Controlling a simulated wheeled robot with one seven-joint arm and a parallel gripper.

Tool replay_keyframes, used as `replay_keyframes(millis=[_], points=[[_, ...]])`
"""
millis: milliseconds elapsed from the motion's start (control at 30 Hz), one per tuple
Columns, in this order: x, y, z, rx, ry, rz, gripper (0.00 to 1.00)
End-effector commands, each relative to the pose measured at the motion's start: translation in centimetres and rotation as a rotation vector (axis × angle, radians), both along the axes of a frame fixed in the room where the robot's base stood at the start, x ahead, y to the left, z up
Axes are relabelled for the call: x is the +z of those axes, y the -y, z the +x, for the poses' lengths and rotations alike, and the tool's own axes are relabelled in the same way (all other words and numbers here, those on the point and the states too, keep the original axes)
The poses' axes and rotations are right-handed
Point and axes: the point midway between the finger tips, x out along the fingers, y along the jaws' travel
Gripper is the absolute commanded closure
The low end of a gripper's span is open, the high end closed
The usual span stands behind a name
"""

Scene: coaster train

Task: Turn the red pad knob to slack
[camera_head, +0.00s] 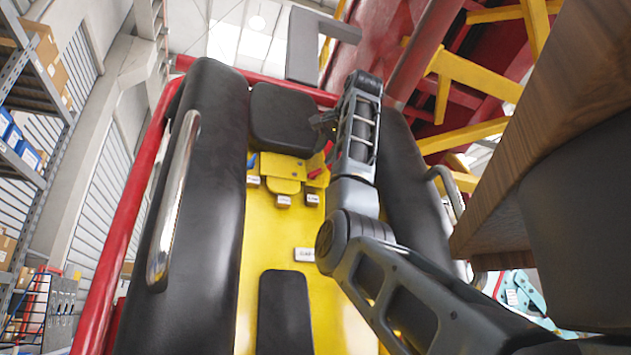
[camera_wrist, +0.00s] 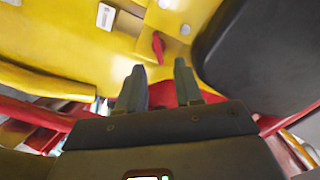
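The red pad knob (camera_wrist: 158,47) is a small, narrow red handle on the yellow panel (camera_wrist: 80,40) in the wrist view. It lies just beyond my fingertips and appears apart from them. My gripper (camera_wrist: 160,72) is open, with its two grey fingers spread and a clear gap between them. In the head view my gripper (camera_head: 322,122) is dark and partly hidden by my arm, near the right end of the black upper pad. A red piece (camera_head: 315,173) shows below it on the yellow panel there, probably the knob.
Black side cushions (camera_head: 205,200) flank the yellow panel. A black upper pad (camera_head: 283,120) sits above the several small labels. A blue piece (camera_head: 252,160) is at the panel's left. A black pad (camera_wrist: 260,45) lies right of the knob in the wrist view. A wooden top (camera_head: 560,110) stands right.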

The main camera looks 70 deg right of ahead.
Motion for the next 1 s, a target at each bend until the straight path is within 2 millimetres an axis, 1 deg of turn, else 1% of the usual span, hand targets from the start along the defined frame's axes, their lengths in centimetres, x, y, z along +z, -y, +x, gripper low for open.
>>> replay_keyframes(millis=[33,100,300,433,600,867,1000], points=[[-1.2,0.0,0.0,0.000,0.000,0.000,0.65],[-0.7,1.2,1.0,0.001,-0.003,0.003,0.65],[-1.5,3.8,3.1,0.000,-0.002,0.003,0.65],[-1.9,4.9,4.1,0.000,-0.001,0.003,0.65],[-2.1,5.6,4.6,0.001,0.001,0.001,0.65],[-2.2,5.7,4.6,0.001,0.001,0.001,0.65],[-2.2,5.6,4.6,0.001,0.001,0.001,0.77]])
